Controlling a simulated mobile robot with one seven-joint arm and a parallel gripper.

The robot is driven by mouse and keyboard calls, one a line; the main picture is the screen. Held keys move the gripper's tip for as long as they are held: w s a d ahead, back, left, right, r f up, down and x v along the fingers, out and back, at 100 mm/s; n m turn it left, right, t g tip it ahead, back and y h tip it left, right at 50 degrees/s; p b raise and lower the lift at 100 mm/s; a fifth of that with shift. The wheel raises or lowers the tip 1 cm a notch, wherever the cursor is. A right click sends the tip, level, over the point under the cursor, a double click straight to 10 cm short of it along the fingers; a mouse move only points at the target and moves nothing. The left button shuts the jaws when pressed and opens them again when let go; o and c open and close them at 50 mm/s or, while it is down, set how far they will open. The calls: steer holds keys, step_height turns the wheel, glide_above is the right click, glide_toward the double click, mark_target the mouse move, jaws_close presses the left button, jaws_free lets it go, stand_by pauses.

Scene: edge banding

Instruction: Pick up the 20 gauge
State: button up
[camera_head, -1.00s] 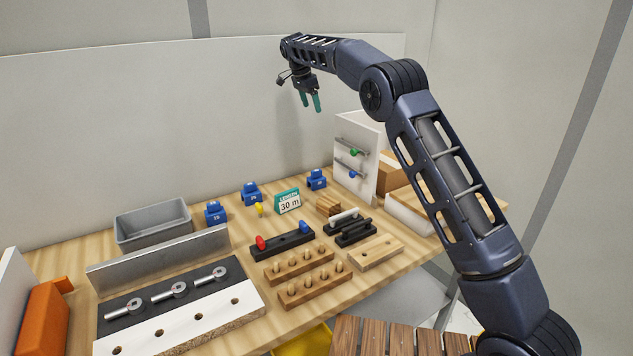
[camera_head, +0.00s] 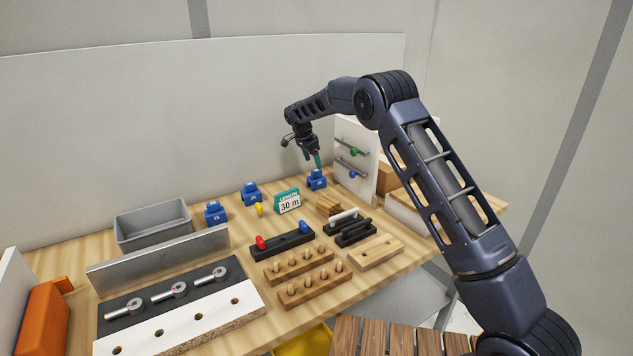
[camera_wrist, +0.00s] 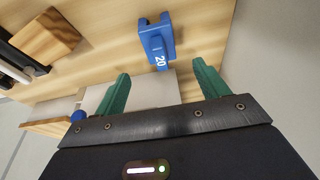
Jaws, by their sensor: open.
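The 20 gauge is a blue block with a notch and a white "20" on its face. It stands on the wooden table in the wrist view (camera_wrist: 158,42) and at the back right in the head view (camera_head: 317,180). My gripper (camera_head: 312,165) is open and empty, with green fingers pointing down just above and behind the gauge in the head view. In the wrist view the gauge shows beyond the two green fingertips (camera_wrist: 164,77), roughly between them, apart from both.
Two similar blue gauges (camera_head: 251,194) (camera_head: 215,213) stand further left. A green "30 m" sign (camera_head: 288,201) and a small yellow piece (camera_head: 259,210) are near. A white upright panel (camera_head: 356,165) with green and blue knobs stands close on the right.

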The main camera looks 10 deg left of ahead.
mark_target(318, 177)
steer(key=x, duration=1)
steer(key=shift+a, duration=0.1)
steer(key=c, duration=1.1)
